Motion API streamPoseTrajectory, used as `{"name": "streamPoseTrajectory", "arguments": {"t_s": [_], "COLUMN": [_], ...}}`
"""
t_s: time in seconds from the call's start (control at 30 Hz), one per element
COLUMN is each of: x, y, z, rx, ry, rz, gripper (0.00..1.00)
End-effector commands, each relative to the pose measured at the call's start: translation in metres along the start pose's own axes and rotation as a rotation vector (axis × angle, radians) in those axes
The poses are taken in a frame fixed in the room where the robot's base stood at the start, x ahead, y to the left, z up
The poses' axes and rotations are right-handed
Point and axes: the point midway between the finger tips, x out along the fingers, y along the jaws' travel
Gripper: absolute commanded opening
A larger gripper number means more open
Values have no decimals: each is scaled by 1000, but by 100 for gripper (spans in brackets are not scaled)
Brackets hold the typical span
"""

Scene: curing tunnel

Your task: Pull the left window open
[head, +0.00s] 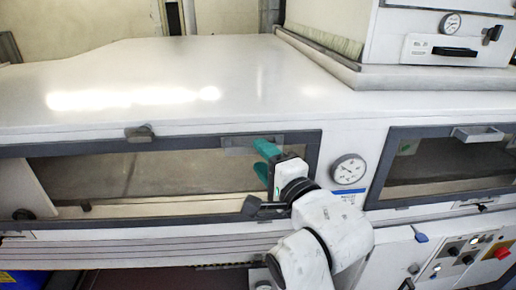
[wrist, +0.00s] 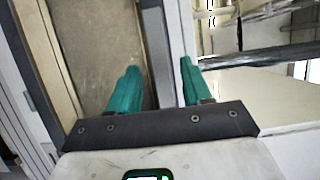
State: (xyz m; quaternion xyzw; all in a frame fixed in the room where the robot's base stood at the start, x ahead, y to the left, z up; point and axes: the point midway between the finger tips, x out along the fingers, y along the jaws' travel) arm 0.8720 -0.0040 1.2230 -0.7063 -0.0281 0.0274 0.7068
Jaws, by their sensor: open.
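The left window (head: 95,149) is a wide, dark-framed glass pane in the white tunnel wall, and it looks shut. A grey metal handle (head: 236,146) sits at its upper right edge. My gripper (head: 264,158) is at that corner with its teal fingers open, right beside the handle. In the wrist view my gripper (wrist: 160,68) has one finger on each side of a long grey bar (wrist: 178,40), with gaps visible. I cannot tell whether this bar is the handle or the window frame. My fingers and wrist hide part of the window's right side.
A round gauge (head: 349,169) is right of my wrist. The right window (head: 400,150) has its own handle (head: 478,134). Dark latches (head: 140,133) sit on the top edge and at the lower corners (head: 252,207). A control panel (head: 470,255) is at lower right.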

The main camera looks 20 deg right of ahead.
Motion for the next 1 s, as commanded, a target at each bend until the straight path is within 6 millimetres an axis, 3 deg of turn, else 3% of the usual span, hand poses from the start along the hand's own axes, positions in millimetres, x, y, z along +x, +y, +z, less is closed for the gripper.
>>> {"name": "streamPoseTrajectory", "arguments": {"t_s": [0.2, 0.57, 1.0], "x": [24, 29, 29], "y": [0, 0, 1], "z": [0, 0, 0], "rx": [0, 0, 0], "ry": [0, 0, 0], "rz": [2, 1, 2], "gripper": [49, 49, 9]}}
